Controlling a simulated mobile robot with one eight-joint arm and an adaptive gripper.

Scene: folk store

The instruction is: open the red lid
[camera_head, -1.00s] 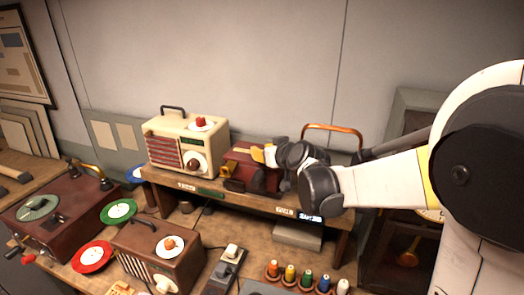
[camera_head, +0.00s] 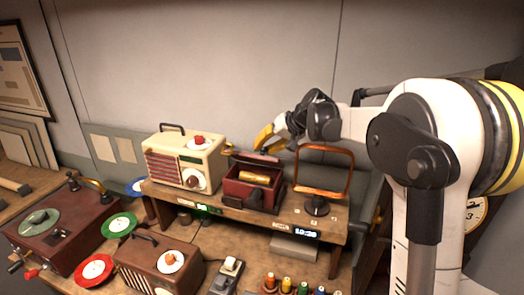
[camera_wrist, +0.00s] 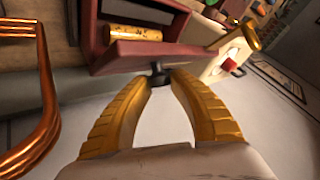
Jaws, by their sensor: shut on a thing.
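The red box (camera_head: 245,196) stands on the raised shelf with its interior exposed and a gold cylinder (camera_head: 255,178) inside. The red lid (camera_head: 262,159) is swung up at the back of the box and looks thin from the head view. It also shows as a dark red panel in the wrist view (camera_wrist: 135,58), with a small dark knob (camera_wrist: 158,70) on its outer face. My gripper (camera_head: 266,138) is above and behind the box. In the wrist view its yellow fingertips (camera_wrist: 159,77) close on the knob. The exact contact is small and partly hidden.
A cream radio (camera_head: 163,160) stands close left of the box, and a copper-framed stand (camera_head: 318,205) close right. The wall is behind. Below the shelf are a brown radio (camera_head: 150,270), coloured discs and several thread spools on a crowded bench.

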